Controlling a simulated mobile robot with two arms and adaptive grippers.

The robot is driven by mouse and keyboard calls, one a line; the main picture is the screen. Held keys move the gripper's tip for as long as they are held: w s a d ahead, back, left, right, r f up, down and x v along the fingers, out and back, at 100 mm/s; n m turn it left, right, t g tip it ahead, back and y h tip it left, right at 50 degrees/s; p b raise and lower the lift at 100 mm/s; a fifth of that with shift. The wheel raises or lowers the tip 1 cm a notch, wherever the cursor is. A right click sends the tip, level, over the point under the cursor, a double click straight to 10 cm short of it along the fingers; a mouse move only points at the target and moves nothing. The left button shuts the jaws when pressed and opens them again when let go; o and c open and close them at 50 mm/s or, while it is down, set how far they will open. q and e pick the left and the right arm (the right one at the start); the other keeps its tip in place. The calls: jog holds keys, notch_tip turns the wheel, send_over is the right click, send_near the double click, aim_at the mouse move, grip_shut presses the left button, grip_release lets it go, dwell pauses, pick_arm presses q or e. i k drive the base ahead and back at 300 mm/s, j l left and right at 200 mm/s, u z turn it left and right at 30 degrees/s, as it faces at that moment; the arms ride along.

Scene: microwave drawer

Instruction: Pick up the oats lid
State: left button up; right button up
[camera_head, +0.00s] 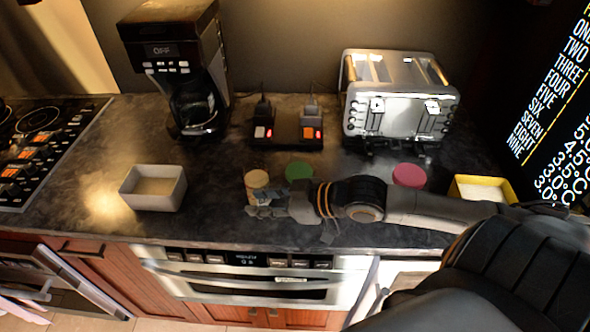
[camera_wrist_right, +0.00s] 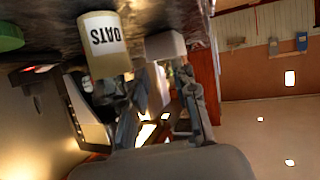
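The oats canister (camera_wrist_right: 103,40) has a white label reading OATS and appears upside down in the right wrist view. Its pale tan lid (camera_head: 257,179) shows from above in the head view, on the counter left of a green-lidded canister. My right gripper (camera_head: 256,204) reaches in from the right, just in front of the oats canister. In the right wrist view, its fingers (camera_wrist_right: 160,112) are spread with nothing between them, and the canister is beyond the left finger. Whether a finger touches the canister is unclear. My left gripper is not in view.
The green lid (camera_head: 299,171) is close beside the oats lid. A pink lid (camera_head: 409,175) and yellow-rimmed box (camera_head: 483,189) are farther right. A white box (camera_head: 153,188) stands left. A coffee maker (camera_head: 180,65), switches (camera_head: 288,133) and toaster (camera_head: 397,97) are behind.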

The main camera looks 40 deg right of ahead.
aim_at(296, 170)
jog(key=z, duration=0.7)
jog(key=i+j+z, duration=0.3)
jog(key=k+l, duration=0.1)
